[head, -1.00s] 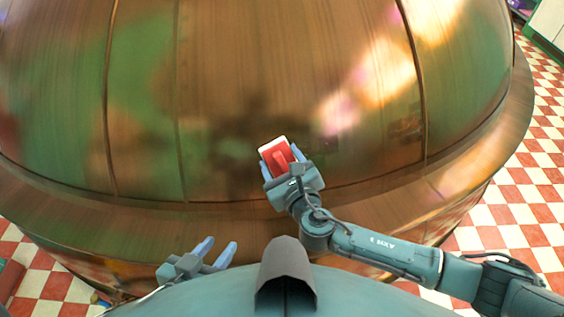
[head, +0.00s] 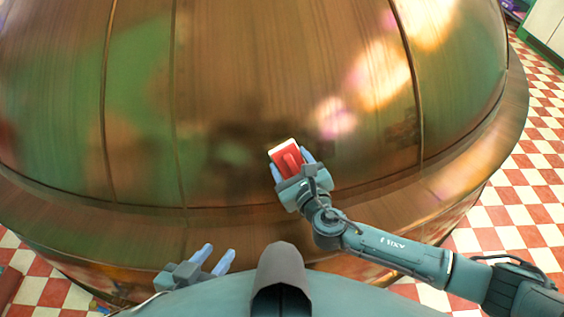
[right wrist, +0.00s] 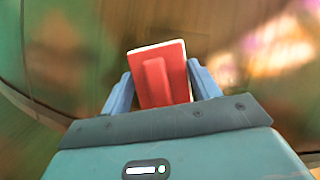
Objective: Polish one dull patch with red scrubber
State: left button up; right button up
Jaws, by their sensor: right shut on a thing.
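A large copper kettle (head: 280,60) fills most of the head view, with greenish and brownish areas on its curved wall. My right gripper (head: 292,164) is shut on the red scrubber (head: 288,158), which has a raised red grip and a pale edge. The scrubber is at the lower middle of the kettle wall; I cannot tell if it touches. The right wrist view shows the scrubber (right wrist: 158,78) between both blue fingers. A dark blurred area, partly a reflection perhaps, lies just left of it. My left gripper (head: 216,258) is open and empty at lower left, apart from the kettle.
The kettle's rounded copper rim (head: 225,228) runs below the wall, between it and my body. A red and white checkered floor (head: 520,200) shows at the right and lower left. A pale cabinet (head: 546,28) stands at the far upper right.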

jog(key=shift+w+d, duration=0.15)
jog(key=shift+d, duration=0.4)
jog(key=shift+w+d, duration=0.15)
jog(key=shift+d, duration=0.4)
jog(key=shift+w+d, duration=0.2)
jog(key=shift+d, duration=0.55)
jog(key=shift+w+d, duration=0.15)
jog(key=shift+d, duration=0.6)
jog(key=shift+w+d+p, duration=0.2)
jog(key=shift+d+p, duration=0.1)
jog(key=shift+d, duration=1.2)
jog(key=shift+w+d, duration=0.25)
jog(key=shift+d, duration=1.05)
jog(key=shift+w+d, duration=0.1)
jog(key=shift+d, duration=0.15)
jog(key=shift+a, duration=0.15)
